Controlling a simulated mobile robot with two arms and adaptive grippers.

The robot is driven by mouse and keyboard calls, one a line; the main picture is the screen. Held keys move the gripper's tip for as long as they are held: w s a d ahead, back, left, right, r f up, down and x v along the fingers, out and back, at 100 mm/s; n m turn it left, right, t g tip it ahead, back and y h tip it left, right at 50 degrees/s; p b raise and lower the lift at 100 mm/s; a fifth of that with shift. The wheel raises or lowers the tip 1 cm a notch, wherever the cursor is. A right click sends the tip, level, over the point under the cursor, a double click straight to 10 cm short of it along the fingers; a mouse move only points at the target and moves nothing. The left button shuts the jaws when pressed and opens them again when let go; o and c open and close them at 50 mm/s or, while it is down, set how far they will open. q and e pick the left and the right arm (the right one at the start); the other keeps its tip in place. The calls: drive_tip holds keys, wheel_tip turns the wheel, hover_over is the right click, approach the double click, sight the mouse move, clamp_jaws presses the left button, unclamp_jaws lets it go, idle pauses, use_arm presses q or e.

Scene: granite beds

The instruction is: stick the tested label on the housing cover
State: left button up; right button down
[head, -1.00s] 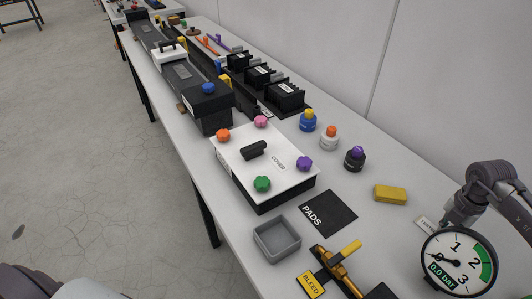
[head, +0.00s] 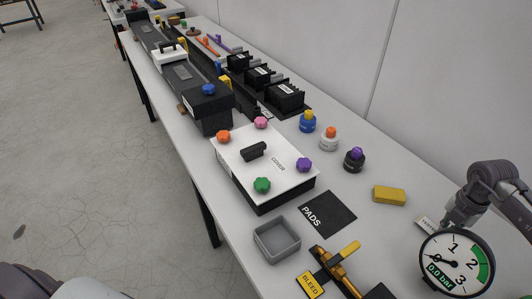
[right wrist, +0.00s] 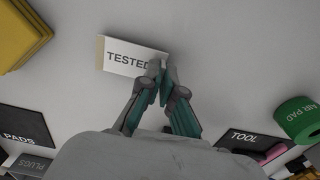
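The white TESTED label (right wrist: 125,58) lies at the table's back right, and its end shows beside the gauge in the head view (head: 426,225). My right gripper (right wrist: 164,74) is at the label's right end, its fingertips close together and overlapping the last letter. I cannot tell whether they pinch the label. In the head view the gauge hides these fingers. The housing cover (head: 262,163) is a white plate marked COVER, with a black handle and orange, pink, purple and green knobs, on a black housing at mid-table. My left gripper is not in view.
The round pressure gauge (head: 456,263) stands in front of my right arm. A yellow block (head: 389,196), the black PADS mat (head: 327,214), a grey tray (head: 277,240) and the BLEED valve (head: 338,263) lie nearby. A green AIR PAD roll (right wrist: 298,120) is right of the gripper.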

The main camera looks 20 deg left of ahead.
drive_tip(key=shift+s+d+r+p, duration=0.15)
drive_tip(key=shift+r+p, duration=0.4)
drive_tip(key=shift+r, duration=0.1)
drive_tip(key=shift+s+d+r+p, duration=0.1)
drive_tip(key=shift+d+r+p, duration=0.05)
drive_tip(key=shift+r+p, duration=0.45)
drive_tip(key=shift+r, duration=0.1)
idle(0.3)
drive_tip(key=shift+r+p, duration=1.75)
drive_tip(key=shift+r, duration=0.75)
